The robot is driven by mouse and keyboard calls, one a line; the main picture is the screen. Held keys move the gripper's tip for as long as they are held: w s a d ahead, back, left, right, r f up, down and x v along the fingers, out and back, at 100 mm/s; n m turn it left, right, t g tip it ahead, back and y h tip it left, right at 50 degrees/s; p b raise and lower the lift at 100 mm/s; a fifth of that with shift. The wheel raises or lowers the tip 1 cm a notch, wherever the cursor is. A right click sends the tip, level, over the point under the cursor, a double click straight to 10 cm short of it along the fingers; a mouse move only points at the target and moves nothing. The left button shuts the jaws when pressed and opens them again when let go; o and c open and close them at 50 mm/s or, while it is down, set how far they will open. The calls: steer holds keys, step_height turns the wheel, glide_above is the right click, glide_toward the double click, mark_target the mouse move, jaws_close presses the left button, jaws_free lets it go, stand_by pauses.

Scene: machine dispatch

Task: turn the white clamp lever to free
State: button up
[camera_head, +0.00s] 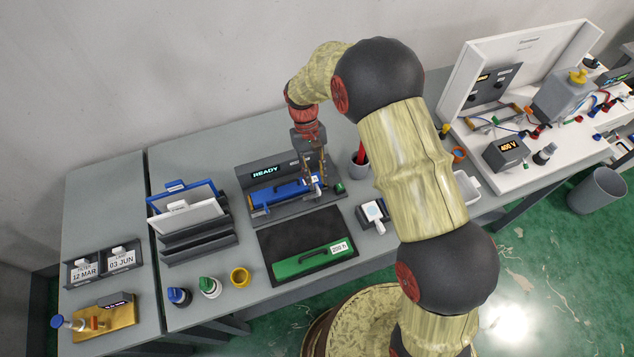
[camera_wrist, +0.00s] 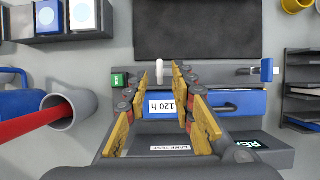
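The dark fixture (camera_head: 290,209) holds a blue module with a "120 h" label, which shows in the wrist view (camera_wrist: 232,103). A small white lever (camera_wrist: 160,73) stands at the fixture's mat-side edge in the wrist view, beyond the label and roughly between the lines of my fingers. In the head view my gripper hangs over the right part of the fixture and partly hides the lever. My gripper (camera_wrist: 163,118) is open, its fingers apart on either side of the label, with nothing seen held. I cannot tell whether a finger touches the lever.
A green button (camera_wrist: 119,80) sits beside the lever, and a blue-ended handle (camera_wrist: 266,70) is at the fixture's other end. A dark mat (camera_head: 270,240) with a green module (camera_head: 306,261) lies in front. A grey cup (camera_head: 358,169) with a red handle stands close right.

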steer(key=v, duration=0.9)
steer(key=shift+w+r, duration=0.1)
steer(key=s+d+r+m+t+b, duration=0.1)
steer(key=s+d+r+t+b, duration=0.2)
steer(key=s, duration=0.5)
steer(key=s+d+r+m+t+b, duration=0.1)
steer(key=s+d+r+t+b, duration=0.2)
steer(key=s+d+b, duration=0.3)
steer(key=s+d+r+m+t+y+b, duration=0.1)
steer(key=s+d+b, duration=0.4)
steer(key=s, duration=0.6)
steer(key=shift+d+r+t, duration=0.9)
steer(key=shift+d+t, duration=0.05)
steer(key=shift+t, duration=0.45)
